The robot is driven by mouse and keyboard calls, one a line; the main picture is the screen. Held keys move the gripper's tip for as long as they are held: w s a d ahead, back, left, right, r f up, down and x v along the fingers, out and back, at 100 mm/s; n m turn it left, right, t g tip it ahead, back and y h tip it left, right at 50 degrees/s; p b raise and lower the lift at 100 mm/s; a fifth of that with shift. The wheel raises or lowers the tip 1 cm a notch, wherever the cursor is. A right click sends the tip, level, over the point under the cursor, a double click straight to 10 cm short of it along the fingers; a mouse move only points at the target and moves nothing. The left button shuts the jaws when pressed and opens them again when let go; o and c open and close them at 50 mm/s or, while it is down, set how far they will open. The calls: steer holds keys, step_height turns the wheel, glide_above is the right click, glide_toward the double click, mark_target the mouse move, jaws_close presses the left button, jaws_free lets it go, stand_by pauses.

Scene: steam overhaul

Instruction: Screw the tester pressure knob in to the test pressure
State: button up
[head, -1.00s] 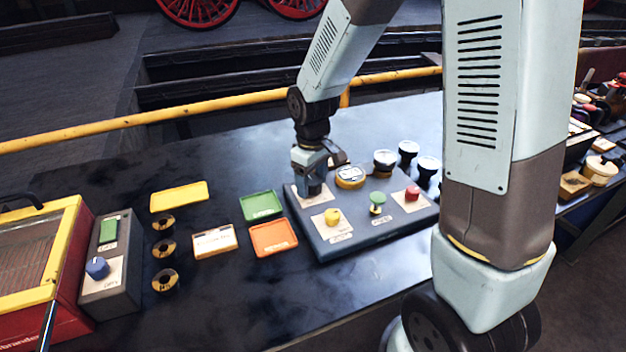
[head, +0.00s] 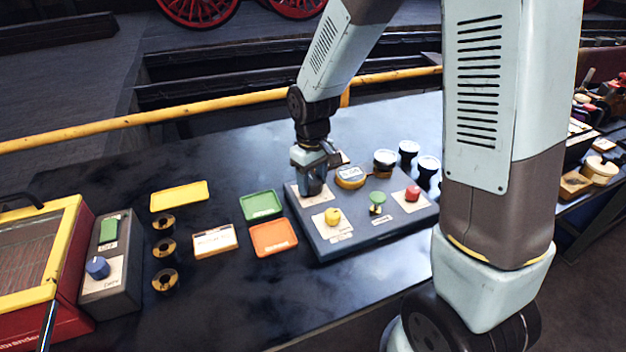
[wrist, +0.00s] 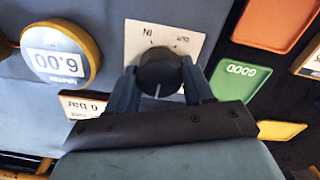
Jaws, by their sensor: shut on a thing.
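The tester panel (head: 365,238) is a grey-blue box on the dark bench in the head view. My gripper (head: 311,190) reaches down onto its upper left corner and hides the knob there. My gripper (wrist: 162,92) is shut on the knob, one finger on each side. The round yellow-rimmed gauge (wrist: 60,55) shows digits that look like 6.00 upside down. The gauge also shows in the head view (head: 350,178).
The panel also carries a yellow knob (head: 332,216), a green knob (head: 377,198) and a red button (head: 412,193). Green (head: 261,205), orange (head: 273,238) and yellow (head: 179,196) trays lie to the left. A card reading 6 bar (wrist: 85,104) is beside the gauge.

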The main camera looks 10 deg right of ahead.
mark_target(313, 179)
steer(key=o, duration=1)
steer(key=shift+r, duration=0.1)
step_height(313, 179, up, 14)
steer(key=shift+f, duration=0.2)
steer(key=shift+d, duration=0.1)
steer(key=s+d+r+m+t, duration=0.2)
steer(key=s+d+r, duration=0.1)
steer(key=s+d, duration=0.2)
steer(key=s+d+r+m+t, duration=0.1)
steer(key=s+d+r+m, duration=0.2)
steer(key=s+d, duration=0.3)
steer(key=s+d+r+m+t, duration=0.2)
steer(key=s+d+r, duration=0.2)
steer(key=s+d, duration=0.1)
steer(key=shift+s+d+r+t, duration=0.15)
steer(key=shift+s+r+t, duration=0.2)
steer(key=shift+s, duration=0.3)
